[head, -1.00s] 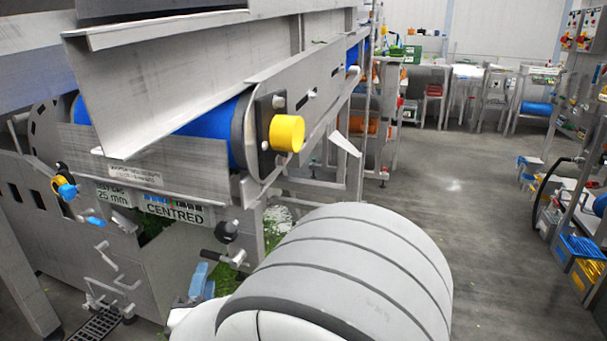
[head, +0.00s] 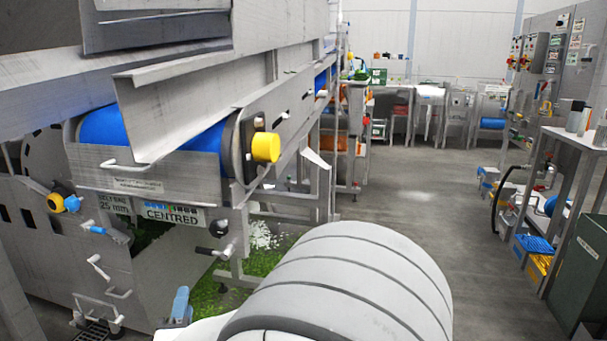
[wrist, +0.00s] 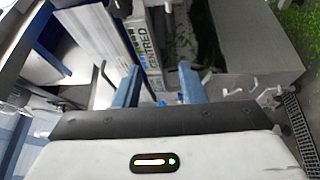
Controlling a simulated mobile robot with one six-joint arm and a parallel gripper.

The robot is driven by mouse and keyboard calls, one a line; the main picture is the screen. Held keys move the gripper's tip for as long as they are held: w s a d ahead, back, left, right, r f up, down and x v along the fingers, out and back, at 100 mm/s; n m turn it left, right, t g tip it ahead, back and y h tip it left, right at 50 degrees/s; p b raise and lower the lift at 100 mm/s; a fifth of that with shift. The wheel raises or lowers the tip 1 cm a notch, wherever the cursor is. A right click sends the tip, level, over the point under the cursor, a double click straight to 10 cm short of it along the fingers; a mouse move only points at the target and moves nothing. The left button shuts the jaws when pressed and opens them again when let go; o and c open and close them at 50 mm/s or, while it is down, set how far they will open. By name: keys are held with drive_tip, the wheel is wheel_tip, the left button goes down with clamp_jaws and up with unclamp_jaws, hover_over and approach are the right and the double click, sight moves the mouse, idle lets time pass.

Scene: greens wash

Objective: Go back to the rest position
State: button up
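My gripper (wrist: 160,84) shows in the wrist view with its two blue fingers apart and nothing between them. Behind the fingers are the grey steel machine and its "CENTRED" label (wrist: 150,55). In the head view my large grey arm link fills the lower middle and hides most of the gripper. Only a small blue part of the gripper (head: 181,305) shows at the link's left side. The steel conveyor machine (head: 150,178) stands at left, with a blue belt roller (head: 102,128) and a yellow knob (head: 265,147).
Green leaf scraps (head: 262,265) lie on the floor under the machine. A steel bench (head: 567,139) and a dark green bin (head: 585,265) stand at right, with blue and yellow crates (head: 538,244) beside them. The grey floor (head: 420,205) between is clear.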

drive_tip(key=w+d+r+m+g+y+p, duration=0.1)
drive_tip(key=w+d+r+m+g+p, duration=0.25)
drive_tip(key=d+r+p, duration=0.4)
drive_tip(key=w+d+r+m+g+p, duration=0.2)
drive_tip(key=d+r+m+g+p, duration=0.2)
drive_tip(key=d+r+m+p, duration=0.25)
drive_tip(key=s+d+r+m+g+h+p, duration=0.2)
drive_tip(key=s+d+r+m+g+p, duration=0.2)
drive_tip(key=s+d+p, duration=0.3)
drive_tip(key=s+d+r+m+g+h+p, duration=0.2)
drive_tip(key=s+d+r+m+g+p, duration=0.2)
drive_tip(key=d, duration=1.1)
drive_tip(key=s+r+m+p, duration=0.1)
drive_tip(key=s+r+p, duration=0.2)
drive_tip(key=s+p, duration=0.1)
drive_tip(key=shift+s+d+r+m+g+h, duration=0.25)
drive_tip(key=shift+s+m+g+h, duration=0.1)
drive_tip(key=shift+s, duration=0.25)
drive_tip(key=shift+a, duration=0.1)
